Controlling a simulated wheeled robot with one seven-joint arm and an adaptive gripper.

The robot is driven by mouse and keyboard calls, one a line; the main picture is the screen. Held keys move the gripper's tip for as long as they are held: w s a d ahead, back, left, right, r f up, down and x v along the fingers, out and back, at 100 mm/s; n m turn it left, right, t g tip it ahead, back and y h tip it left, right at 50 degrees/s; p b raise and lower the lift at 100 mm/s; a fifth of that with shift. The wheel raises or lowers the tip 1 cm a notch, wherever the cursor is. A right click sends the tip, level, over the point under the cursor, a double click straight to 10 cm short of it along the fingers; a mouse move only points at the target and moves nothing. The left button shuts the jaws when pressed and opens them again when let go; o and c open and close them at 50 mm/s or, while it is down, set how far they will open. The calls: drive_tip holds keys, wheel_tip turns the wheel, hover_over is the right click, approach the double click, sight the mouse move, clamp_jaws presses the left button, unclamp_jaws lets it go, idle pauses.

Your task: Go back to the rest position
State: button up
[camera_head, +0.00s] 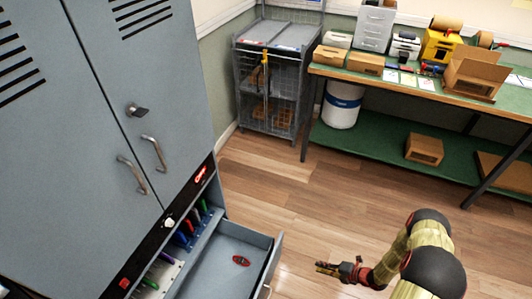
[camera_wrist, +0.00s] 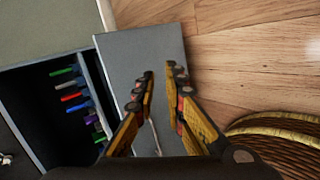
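My gripper (camera_head: 328,269) is above the wood floor, to the right of an open drawer (camera_head: 274,262) of the grey cabinet. Its two fingers also show in the wrist view (camera_wrist: 161,72). The fingertips stand a little apart and nothing shows between them, so it is open and empty. The grey drawer front (camera_wrist: 163,43) lies beyond the fingers in the wrist view. A small red and dark oval thing (camera_head: 241,260) lies on the drawer's floor.
Several coloured slim items (camera_head: 189,229) stand in a row in the cabinet (camera_head: 150,100) behind the drawer. A green-topped workbench (camera_head: 393,75) with boxes runs along the back right. A wire cage cart (camera_head: 272,78) stands at the back. The floor between is clear.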

drive_tip(key=w+d+r+m+t+h, duration=0.1)
drive_tip(key=w+d+r+m+h, duration=0.2)
drive_tip(key=w+d+r, duration=0.45)
drive_tip(key=w+d+r+m+h, duration=0.25)
drive_tip(key=w+d+r, duration=0.25)
drive_tip(key=w+r, duration=0.5)
wheel_tip(320, 180, up, 29)
drive_tip(key=w+d+m+h+p, duration=0.2)
drive_tip(key=m+h, duration=0.3)
drive_tip(key=m, duration=0.3)
drive_tip(key=s+a+r+m+h, duration=0.1)
drive_tip(key=s+a+r+m, duration=0.3)
drive_tip(key=s+r, duration=0.45)
drive_tip(key=s+a+r+m+h, duration=0.1)
drive_tip(key=s+a+r+m, duration=0.35)
drive_tip(key=r, duration=0.75)
drive_tip(key=s+a+r+m+y, duration=0.1)
drive_tip(key=s+a, duration=0.3)
drive_tip(key=s, duration=0.4)
drive_tip(key=s+a+r+m+y, duration=0.1)
drive_tip(key=s+a+r+m, duration=0.2)
drive_tip(key=s, duration=0.5)
drive_tip(key=s+a+r+m+g+y+p, duration=0.1)
drive_tip(key=s+a+r+m, duration=0.1)
drive_tip(key=s+a, duration=0.4)
drive_tip(key=shift+s+m+y, duration=0.35)
drive_tip(key=shift+s+m, duration=0.05)
drive_tip(key=shift+s, duration=0.8)
